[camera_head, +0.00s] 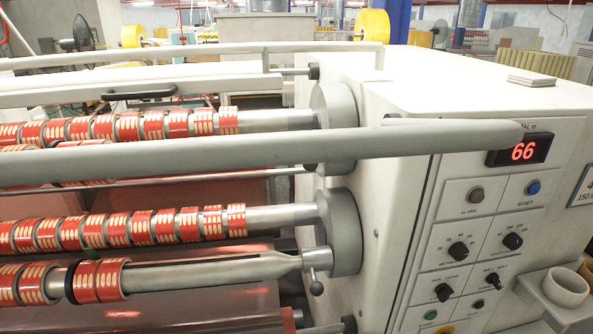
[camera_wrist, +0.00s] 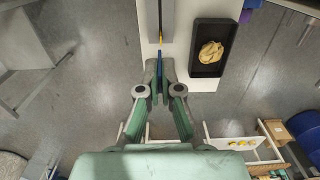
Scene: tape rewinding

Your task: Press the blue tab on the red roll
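Red rolls with pale printed bars sit in rows on horizontal steel shafts in the head view. They include an upper row (camera_head: 129,128), a middle row (camera_head: 139,231) and a lower pair of rolls (camera_head: 98,281). I cannot make out a blue tab on any of them.
A pale control cabinet (camera_head: 430,90) with a red "66" display (camera_head: 523,150), buttons and knobs stands right. A grey bar (camera_head: 180,157) crosses before the rolls. The wrist view shows a white table (camera_wrist: 197,82), a black tray (camera_wrist: 209,70) with yellowish gloves, and grey floor.

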